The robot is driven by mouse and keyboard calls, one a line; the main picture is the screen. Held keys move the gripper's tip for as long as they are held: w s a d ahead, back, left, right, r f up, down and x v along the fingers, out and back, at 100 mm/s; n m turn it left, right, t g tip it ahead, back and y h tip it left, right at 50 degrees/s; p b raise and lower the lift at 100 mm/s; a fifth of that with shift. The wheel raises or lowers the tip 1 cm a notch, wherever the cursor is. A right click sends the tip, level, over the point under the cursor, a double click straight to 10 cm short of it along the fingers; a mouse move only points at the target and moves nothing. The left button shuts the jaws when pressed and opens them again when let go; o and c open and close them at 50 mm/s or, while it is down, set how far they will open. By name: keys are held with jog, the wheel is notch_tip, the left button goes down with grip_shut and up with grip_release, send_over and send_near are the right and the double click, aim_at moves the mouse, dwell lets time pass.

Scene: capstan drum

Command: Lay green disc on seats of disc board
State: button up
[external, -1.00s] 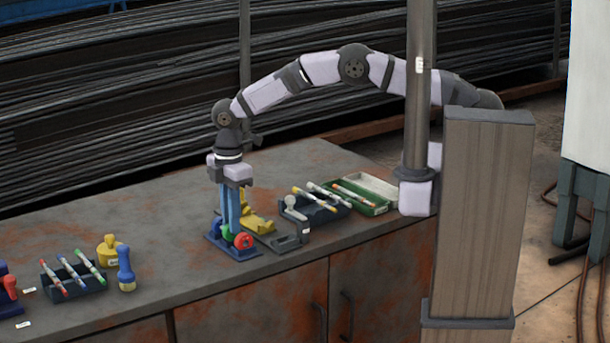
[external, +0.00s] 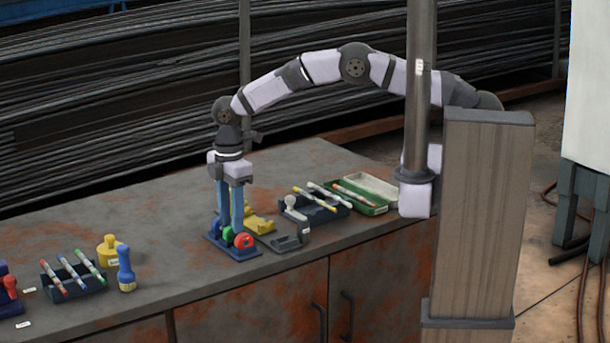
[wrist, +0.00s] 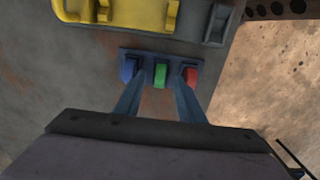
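The dark blue disc board (external: 240,252) stands on the worktop and holds a blue disc, the green disc (external: 227,234) and a red disc (external: 244,241) in a row. In the wrist view the green disc (wrist: 160,75) stands on edge in the middle of the board (wrist: 144,53), between the blue disc (wrist: 130,68) and the red disc (wrist: 190,76). My gripper (external: 230,220) points straight down over the board. Its blue fingers (wrist: 160,100) are spread apart, one on each side of the green disc, with gaps to it. I cannot tell if the disc touches its seat.
A yellow holder (external: 260,222) and a dark grey stand (external: 288,242) are close beside the board. Marker racks (external: 318,208), a green case (external: 350,195) and a blue-handled stamp (external: 126,268) are further off.

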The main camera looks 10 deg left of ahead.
jog(key=shift+r+b, duration=1.1)
jog(key=shift+r, duration=2.25)
jog(key=shift+w, duration=0.1)
jog(key=w+d+r+m, duration=0.1)
jog(key=w+d+m, duration=0.25)
jog(key=w, duration=0.65)
jog(key=w+d+r+m, duration=0.25)
jog(key=w+d, duration=0.25)
jog(key=w, duration=0.5)
jog(key=w+d+m, duration=0.6)
jog(key=w+d, duration=0.4)
jog(key=d, duration=0.4)
jog(key=w+d+m, duration=0.2)
jog(key=d+m, duration=0.6)
jog(key=d, duration=1.3)
jog(key=s+d+f+m, duration=0.1)
jog(key=s+d+m, duration=0.6)
jog(key=d, duration=0.6)
jog(key=shift+s+f, duration=0.3)
jog(key=shift+s, duration=0.35)
